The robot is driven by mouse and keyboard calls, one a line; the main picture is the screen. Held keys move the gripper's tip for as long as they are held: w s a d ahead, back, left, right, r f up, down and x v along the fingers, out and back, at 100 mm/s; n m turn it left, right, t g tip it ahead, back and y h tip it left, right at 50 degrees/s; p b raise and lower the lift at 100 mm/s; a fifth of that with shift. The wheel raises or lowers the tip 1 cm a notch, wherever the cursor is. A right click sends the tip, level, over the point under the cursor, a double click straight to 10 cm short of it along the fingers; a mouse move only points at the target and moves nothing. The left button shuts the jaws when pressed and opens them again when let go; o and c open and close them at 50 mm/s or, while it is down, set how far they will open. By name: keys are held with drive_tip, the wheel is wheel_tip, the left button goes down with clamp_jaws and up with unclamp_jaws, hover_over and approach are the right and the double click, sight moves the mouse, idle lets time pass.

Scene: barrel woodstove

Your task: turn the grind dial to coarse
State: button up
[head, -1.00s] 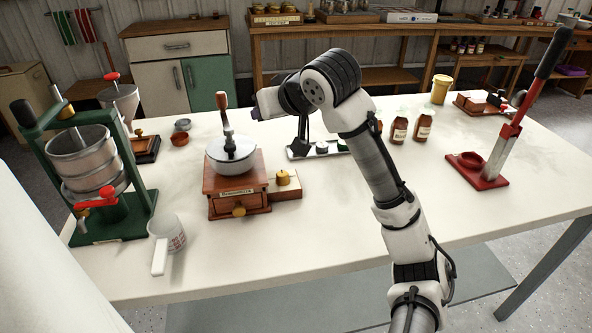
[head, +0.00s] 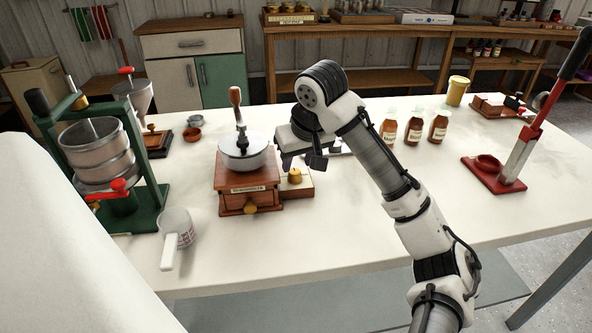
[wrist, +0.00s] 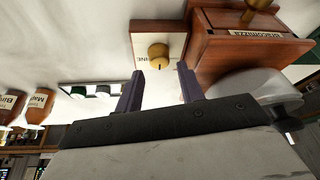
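The wooden coffee grinder (head: 249,186) stands on the white table, with a metal bowl and crank on top. The brass grind dial (head: 294,175) sits on a low wooden block at the grinder's right side. My gripper (head: 302,162) is just above and beside the dial in the head view, partly hidden by its own body. In the wrist view the dial (wrist: 158,56) shows just beyond and between the two dark fingertips of my gripper (wrist: 160,76). The fingers are apart with nothing between them. Lettering beside the dial is too small to read fully.
Brown bottles (head: 413,131) and a red lever press (head: 497,172) are to the right. The grinder's bowl (wrist: 250,85) is close to my gripper. The front of the table is clear.

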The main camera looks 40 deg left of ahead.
sight(295, 172)
drive_tip(key=shift+x, duration=1.95)
drive_tip(key=shift+c, duration=0.5)
drive_tip(key=c, duration=0.6)
drive_tip(key=shift+r+n+g+p, duration=0.2)
drive_tip(key=shift+n+g+p, duration=0.1)
drive_tip(key=shift+n+p, duration=0.75)
drive_tip(key=n+g+p, duration=0.1)
drive_tip(key=n+p, duration=0.3)
drive_tip(key=shift+w+g+y, duration=0.2)
drive_tip(key=shift+g+y, duration=0.1)
drive_tip(key=shift+g, duration=0.1)
drive_tip(key=n+g+p, duration=0.1)
drive_tip(key=n, duration=0.1)
drive_tip(key=n+g+p, duration=0.1)
drive_tip(key=n+p, duration=0.1)
drive_tip(key=n, duration=0.1)
drive_tip(key=shift+w+f+n+h, duration=0.1)
drive_tip(key=shift+f+n+h, duration=0.05)
drive_tip(key=shift+n+h, duration=0.25)
